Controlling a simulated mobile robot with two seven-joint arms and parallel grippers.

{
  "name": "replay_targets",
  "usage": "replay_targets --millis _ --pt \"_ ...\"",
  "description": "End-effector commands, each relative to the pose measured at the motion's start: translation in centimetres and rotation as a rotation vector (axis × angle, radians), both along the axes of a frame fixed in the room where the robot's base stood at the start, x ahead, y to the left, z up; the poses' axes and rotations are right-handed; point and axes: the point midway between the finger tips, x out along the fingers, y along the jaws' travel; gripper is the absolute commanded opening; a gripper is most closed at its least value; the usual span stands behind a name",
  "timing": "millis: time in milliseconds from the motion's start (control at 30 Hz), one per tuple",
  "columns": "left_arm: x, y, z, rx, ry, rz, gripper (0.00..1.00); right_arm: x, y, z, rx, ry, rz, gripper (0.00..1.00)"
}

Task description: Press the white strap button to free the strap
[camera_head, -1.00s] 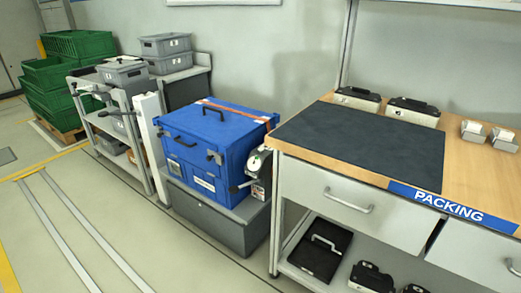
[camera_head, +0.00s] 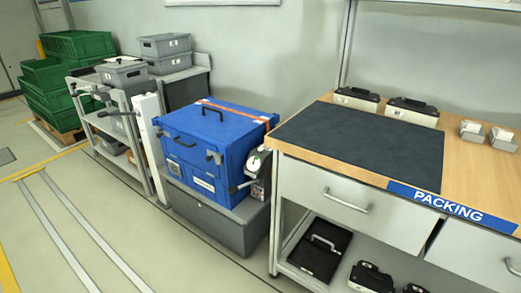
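A blue case (camera_head: 217,148) with black handles and latches sits closed on a grey base unit (camera_head: 212,222). An orange-red strap (camera_head: 238,111) runs across the top of its lid towards the right edge. At the case's right side is a dark and white device (camera_head: 260,172) with a lever. A small white part (camera_head: 255,162) with a green mark shows on this device; it is too small to tell whether it is the strap button. Neither of my grippers is in view.
A packing bench (camera_head: 300,119) with a dark mat stands close on the right of the case. A shelf cart (camera_head: 96,120) with grey bins and green crates (camera_head: 80,43) stand left. A white post (camera_head: 150,141) stands just left of the case. The front-left floor is clear.

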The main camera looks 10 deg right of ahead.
Motion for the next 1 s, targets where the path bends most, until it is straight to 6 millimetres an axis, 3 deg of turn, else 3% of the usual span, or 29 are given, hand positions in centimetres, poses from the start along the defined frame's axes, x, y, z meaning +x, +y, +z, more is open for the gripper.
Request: replay_targets --millis 400,1000 --pt "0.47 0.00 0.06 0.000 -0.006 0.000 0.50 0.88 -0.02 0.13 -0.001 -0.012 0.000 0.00" --pt "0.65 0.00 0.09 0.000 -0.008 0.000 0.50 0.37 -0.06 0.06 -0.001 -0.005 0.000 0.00"
